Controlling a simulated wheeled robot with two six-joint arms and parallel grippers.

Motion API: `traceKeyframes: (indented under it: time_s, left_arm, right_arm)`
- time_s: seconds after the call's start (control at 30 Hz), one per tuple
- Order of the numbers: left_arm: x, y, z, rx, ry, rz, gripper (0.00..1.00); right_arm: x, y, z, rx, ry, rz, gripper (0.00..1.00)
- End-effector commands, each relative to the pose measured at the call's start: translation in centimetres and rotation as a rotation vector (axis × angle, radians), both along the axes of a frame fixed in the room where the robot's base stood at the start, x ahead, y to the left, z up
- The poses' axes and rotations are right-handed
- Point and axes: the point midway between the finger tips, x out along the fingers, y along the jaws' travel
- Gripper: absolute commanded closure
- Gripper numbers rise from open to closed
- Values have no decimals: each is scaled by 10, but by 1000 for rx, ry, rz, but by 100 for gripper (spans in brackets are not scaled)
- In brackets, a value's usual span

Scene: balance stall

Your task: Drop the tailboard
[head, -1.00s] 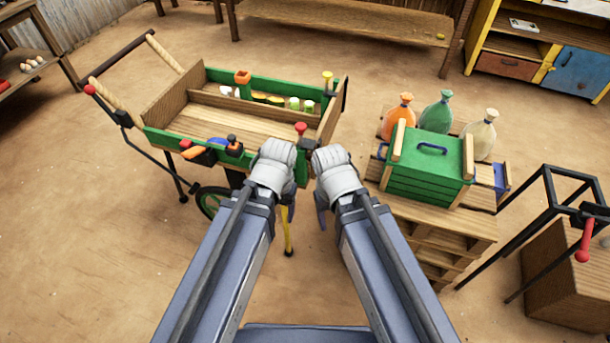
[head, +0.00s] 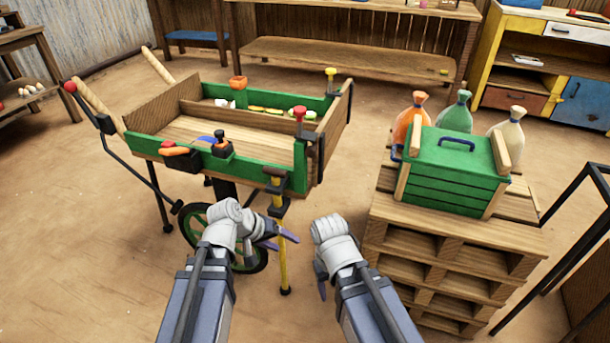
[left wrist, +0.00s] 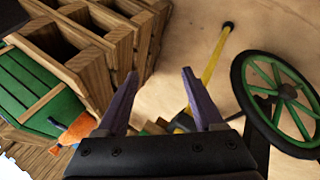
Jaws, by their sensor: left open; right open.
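The handcart (head: 262,160) stands at left centre in the head view, with green side boards and a wooden floor. Its tailboard (head: 332,140) is the wooden board at the cart's right end; it stands upright, with dark metal fittings near its ends. My left gripper (head: 284,239) is open and empty, below the cart's near right corner and close to the yellow prop leg (head: 281,262). The left wrist view shows its two fingers (left wrist: 158,74) spread with nothing between them. My right gripper (head: 321,285) is low, right of the prop leg, apart from the cart; its fingers are partly hidden.
A pallet stack (head: 450,245) stands right of the cart, carrying a green crate (head: 455,178) and several tied bags (head: 462,112). The cart's spoked wheel (left wrist: 283,98) is close to my left gripper. A dark metal frame (head: 570,235) stands at far right. Bare floor lies between cart and pallets.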

Motion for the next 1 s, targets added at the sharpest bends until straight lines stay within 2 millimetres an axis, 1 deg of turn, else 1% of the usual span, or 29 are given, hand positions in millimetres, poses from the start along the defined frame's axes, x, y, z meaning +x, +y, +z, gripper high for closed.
traceKeyframes:
  time_s: [0.03, 0.07, 0.13, 0.23, 0.3, 0.4, 0.5, 0.6, 0.77, 0.87, 1.0]
  left_arm:
    - [10, -8, 7, -85, -36, 32, 31]
    - [16, -13, 16, -141, -59, 53, 31]
    - [30, -24, 38, -278, -111, 107, 31]
    - [50, -32, 77, -480, -180, 197, 31]
    - [63, -31, 103, -613, -220, 263, 31]
    - [77, -25, 135, -774, -259, 349, 31]
    - [86, -16, 156, -889, -284, 417, 31]
    - [91, -9, 168, -960, -294, 459, 31]
    - [94, -6, 175, -997, -300, 482, 31]
    - [96, -7, 175, -996, -299, 481, 31]
    - [108, -17, 174, -996, -297, 477, 31]
  right_arm:
    - [0, 0, -5, 0, 0, 0, 38]
    - [0, 0, -6, 0, 0, 0, 38]
    - [0, 0, -6, 0, 0, 0, 38]
    - [0, 0, -5, 0, 0, 0, 38]
    - [0, 0, -5, 0, 0, 0, 38]
    - [0, 0, -5, 0, 0, 0, 38]
    - [0, 0, -5, 0, 0, 0, 38]
    - [0, 0, -5, 0, 0, 0, 38]
    - [0, 0, -5, 0, 0, 0, 38]
    - [0, 0, -5, 0, 0, 0, 38]
    - [0, 0, -5, 0, 0, 0, 38]
